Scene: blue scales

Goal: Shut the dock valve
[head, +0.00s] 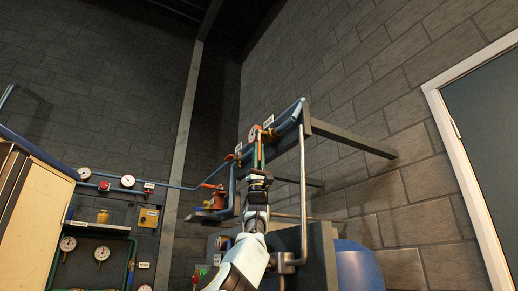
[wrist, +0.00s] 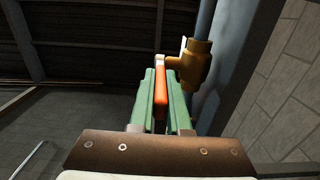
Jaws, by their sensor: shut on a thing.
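A brass valve (wrist: 197,66) sits on a blue-grey pipe (wrist: 205,18) in the wrist view. Its orange lever handle (wrist: 160,92) runs from the stem down the picture, roughly in line with the pipe there. My gripper (wrist: 160,100) has its two green fingers shut on this handle, one on each side.
A red-orange valve (head: 215,200) stands left of my arm. Gauges (head: 128,181) and pipes line the left wall. A grey beam (head: 355,139) juts right from the frame. A blue tank (head: 358,265) stands below, and a door (head: 492,135) is at the right.

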